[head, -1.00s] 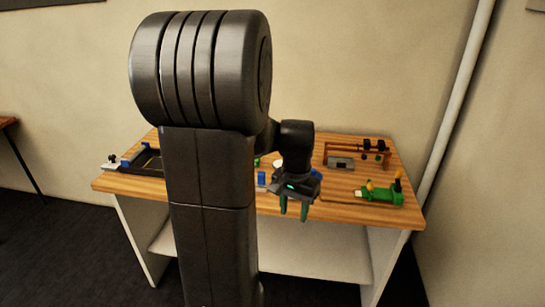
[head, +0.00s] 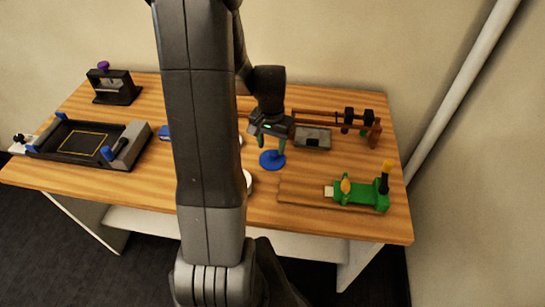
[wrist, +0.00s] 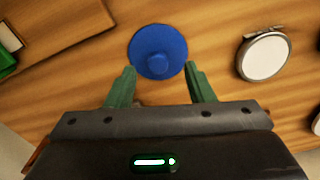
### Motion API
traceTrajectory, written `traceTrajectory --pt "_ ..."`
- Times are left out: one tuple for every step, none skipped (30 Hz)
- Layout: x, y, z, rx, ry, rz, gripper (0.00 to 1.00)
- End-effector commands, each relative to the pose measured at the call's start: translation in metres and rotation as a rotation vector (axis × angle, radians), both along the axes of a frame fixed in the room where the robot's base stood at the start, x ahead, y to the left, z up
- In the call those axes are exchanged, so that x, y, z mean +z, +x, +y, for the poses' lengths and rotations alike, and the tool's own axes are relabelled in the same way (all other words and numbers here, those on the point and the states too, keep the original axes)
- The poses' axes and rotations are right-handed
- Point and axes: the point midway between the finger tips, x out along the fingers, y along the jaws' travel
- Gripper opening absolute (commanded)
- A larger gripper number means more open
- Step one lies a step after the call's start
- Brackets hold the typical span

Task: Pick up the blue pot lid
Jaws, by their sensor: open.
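The blue pot lid (head: 271,160) is a round disc lying on the wooden table, right of my arm in the head view. In the wrist view the blue pot lid (wrist: 158,52) shows a raised round knob at its middle. My gripper (head: 268,145) is over the lid in the head view. In the wrist view my gripper (wrist: 159,82) is open, its two green fingers apart on either side of the lid's near edge, with nothing between them held. Whether the fingertips touch the table cannot be told.
A round white-topped metal jar or lid (wrist: 264,56) is close to the right in the wrist view. A green device (head: 362,193) stands on a board at the right. A wooden rack (head: 340,122) is behind. A black tray (head: 85,142) is at the left.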

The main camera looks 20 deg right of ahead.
Motion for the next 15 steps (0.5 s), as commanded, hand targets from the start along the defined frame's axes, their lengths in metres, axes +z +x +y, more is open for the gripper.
traceTrajectory --pt "-0.006 -0.002 -0.001 -0.001 0.002 0.004 0.48" --pt "-0.01 -0.002 -0.002 -0.001 0.002 0.005 0.48" --pt "-0.015 -0.002 -0.003 0.0 0.002 0.003 0.48" --pt "-0.019 -0.002 -0.003 0.0 0.002 0.004 0.48" --pt "-0.023 -0.002 -0.003 0.0 0.001 0.003 0.48" --pt "-0.026 -0.001 -0.003 0.0 0.001 0.002 0.48" --pt "-0.028 -0.001 -0.003 0.0 0.001 0.002 0.48" --pt "-0.03 -0.001 -0.003 0.0 0.001 0.002 0.48" --pt "-0.032 -0.001 -0.003 0.0 0.001 0.001 0.48" --pt "-0.033 -0.001 -0.003 0.0 0.0 0.0 0.48" --pt "-0.034 -0.001 -0.003 0.0 0.0 0.0 0.48" --pt "-0.034 -0.001 -0.003 0.0 -0.001 -0.001 0.48" --pt "-0.034 -0.001 -0.003 0.0 -0.001 -0.001 0.48" --pt "-0.034 -0.001 -0.003 0.0 -0.001 -0.001 0.48" --pt "-0.034 -0.001 -0.003 0.0 -0.001 -0.001 0.48"
